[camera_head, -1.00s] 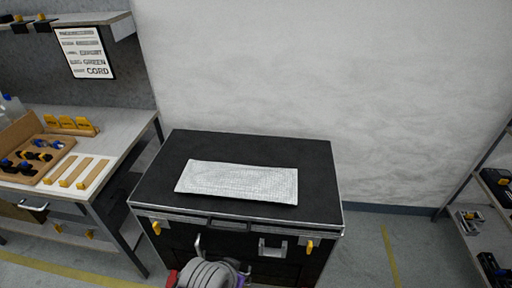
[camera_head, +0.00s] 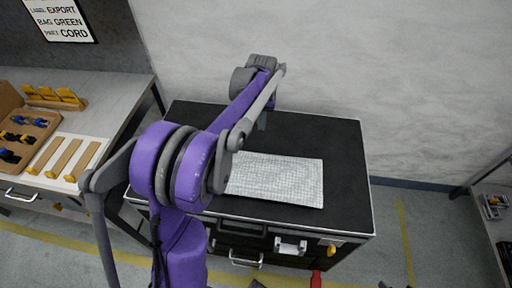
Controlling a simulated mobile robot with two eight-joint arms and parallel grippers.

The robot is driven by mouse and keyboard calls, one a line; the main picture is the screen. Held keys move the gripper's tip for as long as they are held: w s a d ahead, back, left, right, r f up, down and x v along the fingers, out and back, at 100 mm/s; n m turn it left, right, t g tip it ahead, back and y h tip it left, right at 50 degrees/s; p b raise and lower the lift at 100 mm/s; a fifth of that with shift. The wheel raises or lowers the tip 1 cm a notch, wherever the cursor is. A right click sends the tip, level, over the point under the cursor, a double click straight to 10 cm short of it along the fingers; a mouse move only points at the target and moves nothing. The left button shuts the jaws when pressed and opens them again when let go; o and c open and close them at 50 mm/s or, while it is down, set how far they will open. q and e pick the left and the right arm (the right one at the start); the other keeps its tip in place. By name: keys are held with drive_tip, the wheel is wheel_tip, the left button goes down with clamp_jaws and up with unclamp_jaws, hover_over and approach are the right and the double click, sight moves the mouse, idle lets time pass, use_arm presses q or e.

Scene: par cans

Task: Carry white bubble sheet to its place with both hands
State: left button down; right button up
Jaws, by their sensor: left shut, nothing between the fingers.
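The white bubble sheet (camera_head: 285,180) lies flat on the black lid of a large case (camera_head: 335,150). My purple and grey left arm passes in front of it and hides its left end. My left gripper (camera_head: 262,122) is above the lid, just behind the sheet's far edge in the picture. It is small and partly hidden by the arm, shut with nothing in it, and apart from the sheet. My right gripper cannot be made out.
A workbench (camera_head: 110,103) with a cardboard tray (camera_head: 50,122) and wooden strips stands at the left. A shelf (camera_head: 490,225) stands at the right edge. A white wall is behind the case. A small red part (camera_head: 316,278) shows at the bottom edge.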

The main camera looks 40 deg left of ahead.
sight(250, 179)
use_arm(q)
drive_tip(key=shift+n, duration=0.3)
drive_tip(key=f, duration=0.3)
drive_tip(key=a+f, duration=0.1)
drive_tip(key=f, duration=0.3)
drive_tip(key=w+a+f, duration=0.1)
drive_tip(key=f, duration=0.3)
drive_tip(key=shift+w+a, duration=0.1)
drive_tip(key=shift+a, duration=0.05)
drive_tip(key=s, duration=0.1)
drive_tip(key=s+d, duration=0.1)
drive_tip(key=s, duration=0.1)
drive_tip(key=shift+d, duration=0.3)
drive_tip(key=shift+s+d, duration=0.2)
drive_tip(key=shift+s, duration=0.1)
drive_tip(key=shift+s+d, duration=0.15)
drive_tip(key=shift+s, duration=0.1)
drive_tip(key=s+d, duration=0.2)
drive_tip(key=s, duration=0.2)
drive_tip(key=s+d+b, duration=0.1)
drive_tip(key=s+d, duration=0.1)
drive_tip(key=s, duration=0.1)
drive_tip(key=s+d+b, duration=0.1)
drive_tip(key=s+d, duration=0.1)
drive_tip(key=s, duration=0.2)
drive_tip(key=shift+s+d, duration=0.2)
drive_tip(key=shift+s, duration=0.15)
